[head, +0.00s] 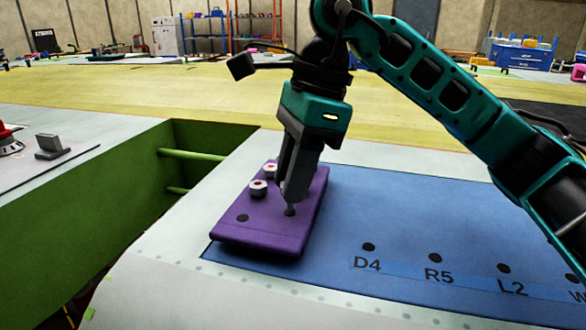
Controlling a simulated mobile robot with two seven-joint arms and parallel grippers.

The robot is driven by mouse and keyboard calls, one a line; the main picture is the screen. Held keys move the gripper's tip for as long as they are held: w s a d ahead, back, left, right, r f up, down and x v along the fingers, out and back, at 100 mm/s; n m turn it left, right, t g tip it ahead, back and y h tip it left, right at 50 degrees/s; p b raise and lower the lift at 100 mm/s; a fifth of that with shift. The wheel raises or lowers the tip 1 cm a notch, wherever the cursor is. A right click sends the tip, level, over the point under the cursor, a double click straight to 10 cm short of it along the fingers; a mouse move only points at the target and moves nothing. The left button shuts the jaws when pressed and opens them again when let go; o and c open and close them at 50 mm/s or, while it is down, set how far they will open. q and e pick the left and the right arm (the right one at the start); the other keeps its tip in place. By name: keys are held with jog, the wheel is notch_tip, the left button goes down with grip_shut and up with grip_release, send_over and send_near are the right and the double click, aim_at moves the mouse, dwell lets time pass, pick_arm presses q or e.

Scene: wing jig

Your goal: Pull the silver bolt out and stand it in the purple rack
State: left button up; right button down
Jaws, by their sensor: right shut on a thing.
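The purple rack (268,236) lies on the blue mat at the centre of the head view. My right gripper (292,195) points down over the rack's right side and is shut on the silver bolt (290,211). Only a short grey end of the bolt shows below the fingertips, at the rack's top face. I cannot tell how far it sits in a hole. Two white pegs with red dots, a nearer one (258,188) and a farther one (270,169), stand in the rack left of the gripper. An empty dark hole (243,217) is near the front. My left gripper is out of view.
The blue mat (400,215) has a row of dark holes labelled D4, R5 and L2 at its front right. A green-walled recess (100,215) with crossbars opens to the left. A grey block (50,147) sits beyond it.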

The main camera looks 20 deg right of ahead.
jog(key=shift+f, duration=0.1)
dwell(0.5)
jog(key=shift+f, duration=0.15)
jog(key=shift+f+b, duration=0.95)
jog(key=shift+b, duration=0.1)
jog(key=c, duration=0.9)
grip_release()
jog(key=shift+c, duration=0.2)
jog(key=shift+o, duration=0.6)
